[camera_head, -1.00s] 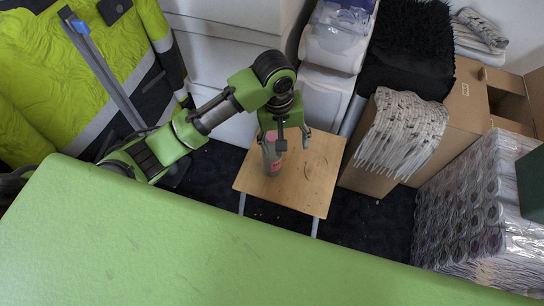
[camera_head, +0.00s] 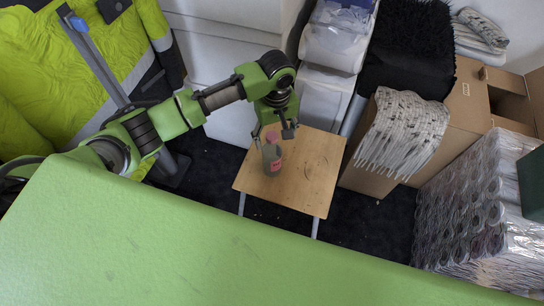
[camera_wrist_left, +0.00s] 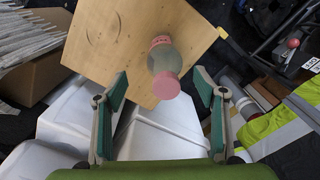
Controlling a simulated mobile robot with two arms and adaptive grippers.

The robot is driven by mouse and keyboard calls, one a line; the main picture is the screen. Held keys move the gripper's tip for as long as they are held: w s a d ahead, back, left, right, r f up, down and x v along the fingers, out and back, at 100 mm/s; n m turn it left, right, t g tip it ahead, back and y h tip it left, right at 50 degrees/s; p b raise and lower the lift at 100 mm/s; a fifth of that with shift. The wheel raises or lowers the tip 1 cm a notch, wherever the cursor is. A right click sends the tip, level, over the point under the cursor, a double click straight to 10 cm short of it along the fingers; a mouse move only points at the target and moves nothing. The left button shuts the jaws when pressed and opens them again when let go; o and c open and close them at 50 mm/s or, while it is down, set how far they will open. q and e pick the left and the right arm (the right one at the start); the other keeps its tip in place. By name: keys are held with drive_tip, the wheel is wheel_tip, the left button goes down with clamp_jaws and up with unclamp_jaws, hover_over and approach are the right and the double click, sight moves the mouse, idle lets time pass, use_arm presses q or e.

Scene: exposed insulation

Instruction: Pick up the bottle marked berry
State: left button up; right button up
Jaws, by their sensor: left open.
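A bottle with a grey-green body, a pink cap and a pink label (camera_head: 272,158) stands upright on a small wooden stool (camera_head: 310,175). The print on the label is too small to read. In the left wrist view the bottle (camera_wrist_left: 164,62) shows cap-first, between and beyond the two fingertips, with the stool top (camera_wrist_left: 110,35) around it. My left gripper (camera_head: 274,138) is open and empty. It is at the bottle's upper end on the far side, and I cannot tell whether it touches the cap. My right gripper is not in view.
A cardboard box (camera_head: 370,182) with a white fringed textile (camera_head: 402,135) stands right of the stool. Wrapped packs of cans (camera_head: 475,205) are further right. White bins (camera_head: 325,98) stand behind. A hi-vis jacket (camera_head: 60,70) hangs at the left.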

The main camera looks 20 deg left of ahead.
sight(272, 145)
use_arm(q)
drive_tip(key=f, duration=0.2)
drive_tip(key=a+f, duration=0.1)
drive_tip(key=shift+f, duration=1)
drive_tip(key=c, duration=1)
drive_tip(key=shift+r, duration=0.1)
